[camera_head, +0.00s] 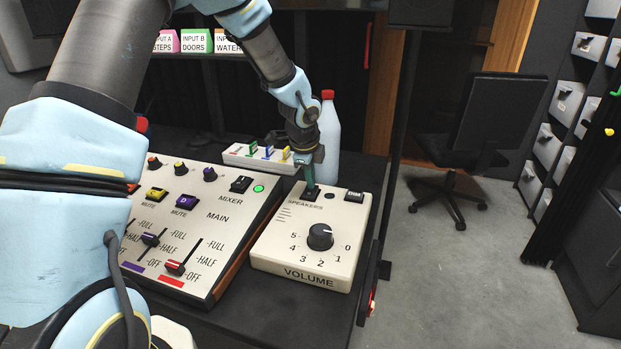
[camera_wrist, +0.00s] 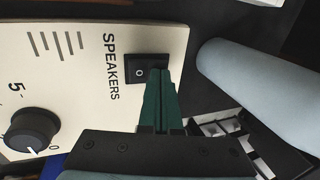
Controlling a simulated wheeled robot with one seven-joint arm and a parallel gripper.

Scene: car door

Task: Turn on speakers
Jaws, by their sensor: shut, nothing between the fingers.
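The speakers box (camera_head: 285,240) is cream-coloured, with a black volume knob (camera_head: 320,237) on its top; the knob also shows in the wrist view (camera_wrist: 32,131). Its black rocker switch (camera_wrist: 136,62) sits by the word SPEAKERS, and a "0" mark shows on it. A small round indicator (camera_head: 329,196) right of the switch looks dark. My gripper (camera_head: 314,183) is shut and empty, pointing down at the switch. In the wrist view its green fingers (camera_wrist: 160,76) overlap the switch's edge and hide part of it. I cannot tell whether they touch it.
The mixer (camera_head: 225,215), with a lit green lamp, stands left of the speakers box. A bottle with a red cap (camera_head: 327,140) and a small panel with coloured switches (camera_head: 262,158) stand behind. The desk's right edge is close; a black chair (camera_head: 490,130) stands beyond.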

